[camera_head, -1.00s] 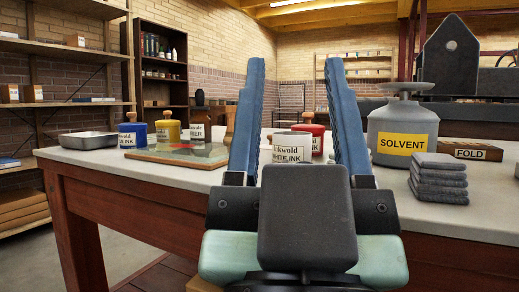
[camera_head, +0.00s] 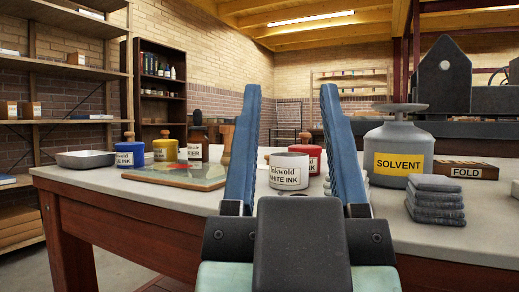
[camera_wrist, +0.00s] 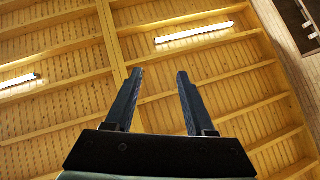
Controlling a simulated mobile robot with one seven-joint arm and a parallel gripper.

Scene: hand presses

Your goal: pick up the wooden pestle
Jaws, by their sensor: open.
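An upright light-brown wooden piece (camera_head: 227,146), which looks like the pestle, stands on the table behind the glass slab. It is partly hidden by my left finger, so its full shape does not show. My gripper (camera_head: 290,90) is open and empty, with its two blue fingers pointing up in front of the table. The wooden piece lies beyond the left finger, apart from it as far as I can tell. In the wrist view my gripper (camera_wrist: 158,75) is open against the ceiling, with no pestle in sight.
A white ink tin (camera_head: 289,171) and a red tin (camera_head: 308,160) show between the fingers. The slab (camera_head: 175,176), blue tin (camera_head: 129,155), yellow tin (camera_head: 165,150), brown bottle (camera_head: 197,140) and metal tray (camera_head: 86,159) stand left. A solvent can (camera_head: 399,150) and folded cloths (camera_head: 435,200) stand right.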

